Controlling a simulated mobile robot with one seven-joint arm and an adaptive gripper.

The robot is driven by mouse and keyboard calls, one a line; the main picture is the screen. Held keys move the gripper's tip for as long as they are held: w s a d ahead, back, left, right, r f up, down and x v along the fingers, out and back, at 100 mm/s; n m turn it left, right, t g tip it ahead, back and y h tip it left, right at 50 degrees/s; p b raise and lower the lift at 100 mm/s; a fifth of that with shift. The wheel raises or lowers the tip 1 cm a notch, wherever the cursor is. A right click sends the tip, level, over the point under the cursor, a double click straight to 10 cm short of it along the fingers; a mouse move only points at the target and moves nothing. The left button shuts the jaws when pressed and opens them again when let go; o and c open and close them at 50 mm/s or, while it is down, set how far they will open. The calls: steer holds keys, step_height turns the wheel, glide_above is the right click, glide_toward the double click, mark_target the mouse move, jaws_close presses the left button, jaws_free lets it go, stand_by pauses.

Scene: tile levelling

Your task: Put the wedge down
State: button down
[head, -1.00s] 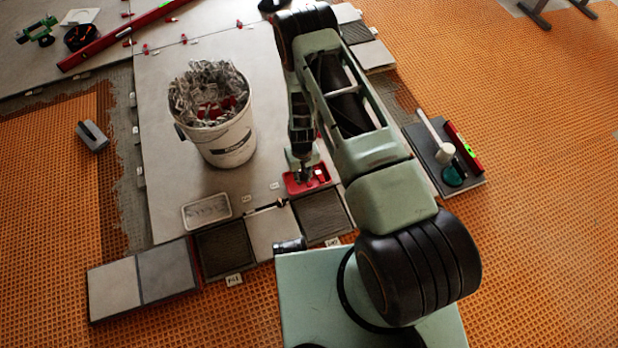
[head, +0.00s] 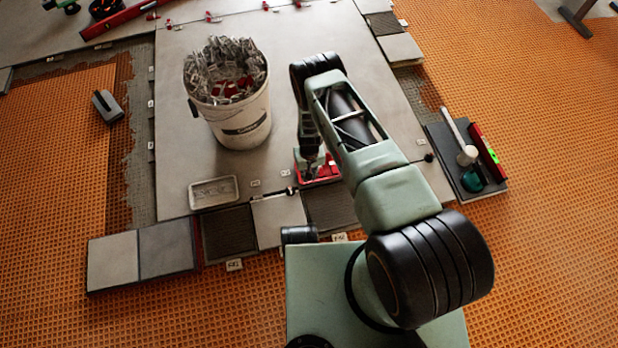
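My gripper (head: 312,164) points down at a small red tray (head: 326,176) on the grey tile floor. Its fingertips are small and dark here, at or just above the tray's left part. I cannot tell whether they are open or shut. No wedge can be made out at the fingertips. Something pale shows in or beside the tray, too small to name. My arm covers the area right of the tray.
A white bucket (head: 240,128) full of clips stands left of my arm. A white tray (head: 214,203) lies in front of it. Loose tiles (head: 166,246) line the front edge. A mallet (head: 466,154) and red level (head: 485,148) lie on a dark tile at right.

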steer(key=w+f+b, duration=0.1)
steer(key=f, duration=0.1)
steer(key=w+f+b, duration=0.1)
steer(key=w+f, duration=0.1)
steer(key=shift+w+f, duration=0.15)
steer(key=shift+f, duration=0.05)
steer(key=shift+w+f+b, duration=0.15)
steer(key=shift+f+b, duration=0.35)
steer(key=shift+f, duration=0.35)
steer(key=shift+w+f+b, duration=0.1)
steer(key=shift+f+b, duration=0.35)
steer(key=shift+f, duration=0.35)
steer(key=shift+f, duration=0.15)
steer(key=c, duration=2.2)
jaws_free()
steer(key=shift+o, duration=0.2)
step_height(320, 180, up, 12)
steer(key=p, duration=0.5)
